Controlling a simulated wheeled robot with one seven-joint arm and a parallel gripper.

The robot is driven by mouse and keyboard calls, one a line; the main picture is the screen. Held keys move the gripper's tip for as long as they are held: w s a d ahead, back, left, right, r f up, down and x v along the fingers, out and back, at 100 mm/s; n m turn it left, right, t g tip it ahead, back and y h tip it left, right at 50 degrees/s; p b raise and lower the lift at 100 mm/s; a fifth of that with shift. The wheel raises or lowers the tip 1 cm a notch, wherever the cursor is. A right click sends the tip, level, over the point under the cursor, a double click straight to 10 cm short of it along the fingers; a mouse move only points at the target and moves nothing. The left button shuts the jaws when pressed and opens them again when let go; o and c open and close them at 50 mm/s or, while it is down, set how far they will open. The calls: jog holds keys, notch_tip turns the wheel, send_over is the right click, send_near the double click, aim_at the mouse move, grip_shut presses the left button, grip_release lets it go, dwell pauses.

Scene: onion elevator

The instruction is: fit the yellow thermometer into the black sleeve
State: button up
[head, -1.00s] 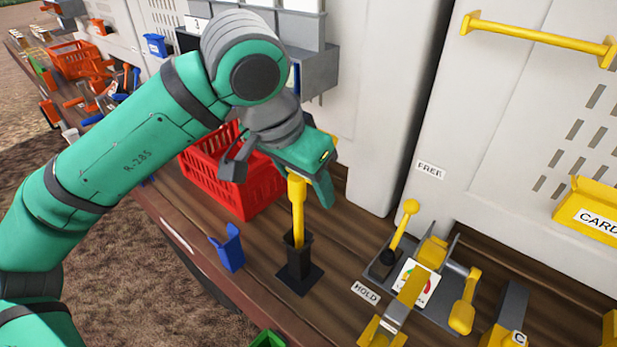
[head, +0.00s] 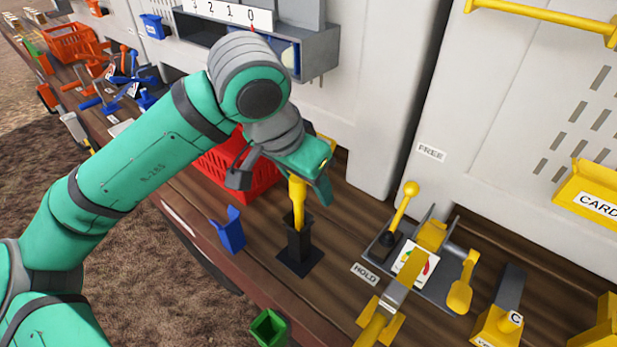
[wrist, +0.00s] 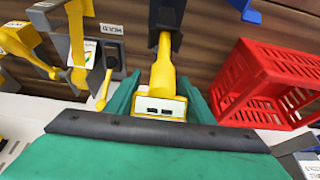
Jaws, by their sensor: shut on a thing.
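The yellow thermometer (head: 298,192) stands upright with its lower end in the mouth of the black sleeve (head: 298,243), which rises from a flat black base on the wooden deck. My gripper (head: 304,182) is shut on the thermometer's upper part, above the sleeve. In the wrist view the thermometer (wrist: 163,75) runs from between my fingers to the dark sleeve (wrist: 165,35). How deep its tip sits inside is hidden by the sleeve walls.
A red crate (head: 238,168) stands behind my gripper. A blue holder (head: 229,230) is left of the sleeve and a green one (head: 269,328) is in front. A grey fixture (head: 425,270) with yellow levers stands to the right, beside a HOLD label (head: 365,273).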

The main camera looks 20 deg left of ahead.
jog(key=shift+f, duration=1)
jog(key=o, duration=1.6)
jog(key=v, duration=1)
jog(key=shift+s+r, duration=0.1)
jog(key=shift+r, duration=0.25)
